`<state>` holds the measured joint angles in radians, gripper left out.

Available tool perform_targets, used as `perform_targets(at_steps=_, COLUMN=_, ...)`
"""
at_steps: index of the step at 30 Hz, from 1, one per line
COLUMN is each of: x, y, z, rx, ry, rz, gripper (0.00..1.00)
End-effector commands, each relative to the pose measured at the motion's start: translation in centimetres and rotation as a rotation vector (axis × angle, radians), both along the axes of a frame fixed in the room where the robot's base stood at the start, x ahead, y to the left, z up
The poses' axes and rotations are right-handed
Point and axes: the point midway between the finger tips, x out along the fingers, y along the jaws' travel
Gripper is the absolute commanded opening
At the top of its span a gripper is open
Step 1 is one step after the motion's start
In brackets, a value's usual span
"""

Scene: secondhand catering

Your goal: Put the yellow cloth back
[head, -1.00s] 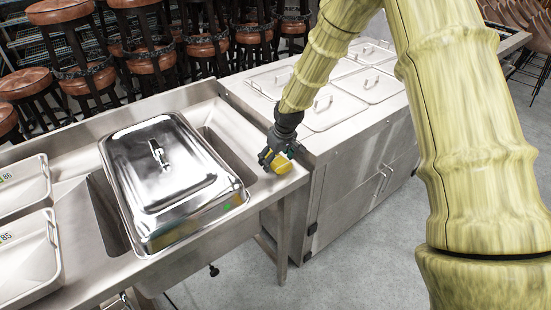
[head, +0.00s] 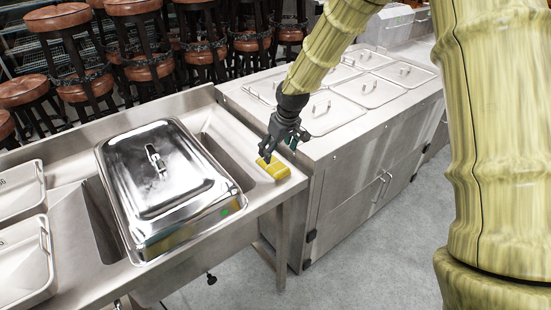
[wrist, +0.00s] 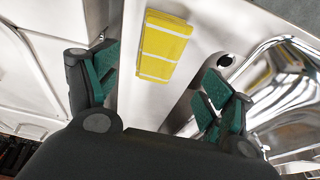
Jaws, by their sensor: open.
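The yellow cloth (head: 273,168), a folded block with pale stripes, lies on the bare metal at the right end of the sink counter. It also shows in the wrist view (wrist: 164,46), ahead of my gripper and between the lines of its two fingers. My gripper (head: 272,150) is just above the cloth in the head view. In the wrist view my gripper (wrist: 158,90) has its green-padded fingers wide apart, with nothing between them. The cloth is apart from both fingers.
A large lidded steel pan (head: 165,180) sits over the sink left of the cloth. White trays (head: 22,260) lie further left. A steel cabinet with lidded wells (head: 345,110) stands right of the counter. Bar stools (head: 135,45) are behind. Floor at the front right is clear.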

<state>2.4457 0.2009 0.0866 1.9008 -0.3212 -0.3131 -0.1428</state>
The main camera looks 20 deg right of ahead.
Motion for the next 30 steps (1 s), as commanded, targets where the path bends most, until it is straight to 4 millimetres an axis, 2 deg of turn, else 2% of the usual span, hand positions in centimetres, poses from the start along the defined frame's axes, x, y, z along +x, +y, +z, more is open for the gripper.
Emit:
perform_targets(at_steps=6, x=-0.6, y=-0.3, z=2.5, rx=0.001, ry=-0.001, rz=-0.001, gripper=0.82)
perform_targets(at_steps=12, x=-1.0, y=-0.4, z=3.9, rx=0.0, ry=0.0, rz=-0.001, gripper=0.82)
perform_targets(at_steps=30, x=-1.3, y=-0.3, z=4.1, rx=0.001, ry=0.005, rz=0.0, gripper=0.82)
